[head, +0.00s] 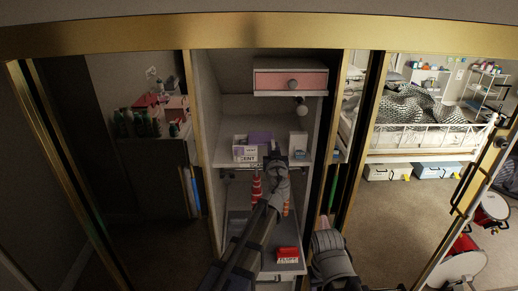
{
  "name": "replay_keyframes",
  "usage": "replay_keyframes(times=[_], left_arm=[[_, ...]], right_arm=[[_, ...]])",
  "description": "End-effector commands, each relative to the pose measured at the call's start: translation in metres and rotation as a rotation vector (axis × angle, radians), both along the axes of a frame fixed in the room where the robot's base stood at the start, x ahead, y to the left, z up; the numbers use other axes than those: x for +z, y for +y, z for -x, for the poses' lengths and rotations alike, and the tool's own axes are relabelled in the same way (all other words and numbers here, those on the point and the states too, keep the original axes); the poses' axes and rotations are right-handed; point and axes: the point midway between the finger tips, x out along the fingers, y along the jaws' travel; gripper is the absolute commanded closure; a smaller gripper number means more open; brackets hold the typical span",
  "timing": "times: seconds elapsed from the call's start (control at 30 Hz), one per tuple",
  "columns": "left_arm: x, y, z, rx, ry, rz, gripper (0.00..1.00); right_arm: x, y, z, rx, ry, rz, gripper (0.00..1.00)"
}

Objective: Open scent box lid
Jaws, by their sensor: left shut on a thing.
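The scent box (245,154) is a small white and purple box with dark lettering on its front, part of which reads "CENT". It stands on a white shelf inside the open cabinet. A purple part (261,137) shows behind it; I cannot tell whether this is its lid. My left gripper (276,157) reaches up from below to the right side of the box. Its jaws are shut at the box, and the fingers hide the contact. My right arm shows at the bottom, but its gripper cannot be made out.
White containers (298,144) stand close right of my left gripper. A pink-fronted drawer (290,81) hangs above. Red bottles (256,188) stand below, and a red box (288,255) lies on the lower shelf. Gold-framed doors and posts (194,130) bound the cabinet. Open floor and a bed (405,145) are at right.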

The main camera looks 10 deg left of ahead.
Motion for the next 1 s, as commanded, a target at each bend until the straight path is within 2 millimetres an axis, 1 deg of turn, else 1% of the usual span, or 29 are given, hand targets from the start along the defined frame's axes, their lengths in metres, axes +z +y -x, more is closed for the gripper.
replay_keyframes(times=[0.03,0.13,0.23,0.37,0.4,0.63,0.67,0.9,1.0], left_arm=[[0.000,-0.012,-0.006,-0.003,0.000,-0.001,1.00],[0.000,-0.025,-0.009,-0.002,0.000,-0.001,1.00],[0.000,-0.031,-0.009,0.000,0.000,-0.001,1.00],[0.000,-0.029,-0.009,0.001,0.000,-0.001,1.00],[0.000,-0.029,-0.008,0.001,0.000,-0.001,0.81],[0.000,-0.029,-0.008,0.001,0.000,-0.001,0.55],[0.000,-0.029,-0.008,0.001,0.000,-0.001,0.53],[0.000,-0.029,-0.008,0.001,0.000,-0.001,0.53],[0.000,-0.030,-0.005,0.000,0.000,-0.001,0.53]], right_arm=[[0.000,0.000,0.000,0.000,0.000,0.000,0.50],[0.000,0.000,0.000,0.000,0.000,0.000,0.50],[0.000,0.000,0.000,0.000,0.000,0.000,0.50],[0.000,0.000,0.000,0.000,0.000,0.000,0.50],[0.000,0.000,0.000,0.000,0.000,0.000,0.50],[0.000,0.000,0.000,0.000,0.000,0.000,0.50],[0.000,0.000,0.000,0.000,0.000,0.000,0.50],[0.000,0.000,0.000,0.000,0.000,0.000,0.50],[0.000,0.000,0.000,0.000,0.000,0.000,0.50]])
